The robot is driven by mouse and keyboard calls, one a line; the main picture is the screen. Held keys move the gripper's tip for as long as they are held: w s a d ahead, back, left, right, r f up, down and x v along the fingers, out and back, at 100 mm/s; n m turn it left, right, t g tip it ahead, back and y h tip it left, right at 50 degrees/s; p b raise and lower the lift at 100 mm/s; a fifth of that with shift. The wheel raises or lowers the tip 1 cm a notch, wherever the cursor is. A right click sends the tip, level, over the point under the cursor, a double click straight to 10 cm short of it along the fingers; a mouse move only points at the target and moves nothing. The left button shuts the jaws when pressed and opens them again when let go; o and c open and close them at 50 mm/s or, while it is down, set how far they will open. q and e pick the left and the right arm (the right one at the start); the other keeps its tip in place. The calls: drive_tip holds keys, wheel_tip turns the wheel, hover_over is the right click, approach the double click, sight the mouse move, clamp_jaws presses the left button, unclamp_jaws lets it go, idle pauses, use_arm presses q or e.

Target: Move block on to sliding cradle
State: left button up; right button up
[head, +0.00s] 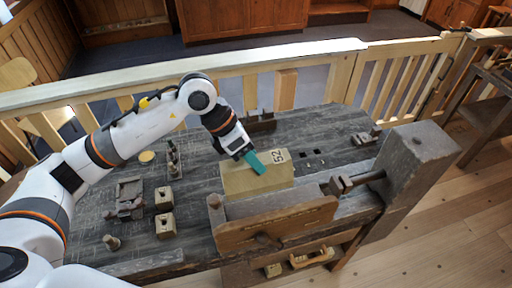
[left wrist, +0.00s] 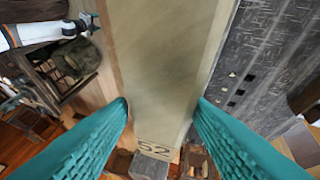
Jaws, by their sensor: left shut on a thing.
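The block (head: 245,182) is a long pale tan piece marked 52, over the front of the dark workbench (head: 330,150). My left gripper (head: 254,163) has teal fingers and is shut on the block from above. In the left wrist view the block (left wrist: 160,70) runs between the two fingers, with its marked end low in the picture. I cannot tell if it touches the bench. No part is clearly recognisable as the sliding cradle.
A brown wooden vise jaw (head: 285,222) stands at the bench front, just before the block. A dark end block with a screw (head: 415,165) is at the right. Small tan blocks (head: 165,198) and a dark fixture (head: 129,197) lie left. A railing (head: 285,90) runs behind.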

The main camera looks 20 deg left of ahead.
sight(251, 177)
use_arm(q)
drive_tip(key=shift+s+f+b, duration=0.4)
drive_tip(key=shift+s+f, duration=0.05)
drive_tip(key=shift+s, duration=0.4)
drive_tip(key=shift+f, duration=0.35)
drive_tip(key=shift+w+f+b, duration=0.2)
drive_tip(key=shift+f+b, duration=0.2)
drive_tip(key=shift+f, duration=0.2)
drive_tip(key=shift+w+f+b, duration=0.2)
drive_tip(key=shift+f+b, duration=0.15)
drive_tip(key=shift+f, duration=0.5)
drive_tip(key=shift+s+f+b, duration=0.2)
drive_tip(key=shift+f+b, duration=0.35)
drive_tip(key=shift+f, duration=0.05)
drive_tip(key=shift+w+f+b, duration=0.1)
drive_tip(key=shift+f+b, duration=0.65)
drive_tip(key=shift+f, duration=0.65)
drive_tip(key=shift+f+b, duration=2.55)
drive_tip(key=shift+f, duration=0.2)
use_arm(e)
wheel_tip(251, 177, down, 10)
drive_tip(key=s, duration=0.1)
drive_tip(key=shift+s, duration=0.35)
use_arm(q)
drive_tip(key=shift+f, duration=0.1)
use_arm(e)
drive_tip(key=shift+f, duration=0.25)
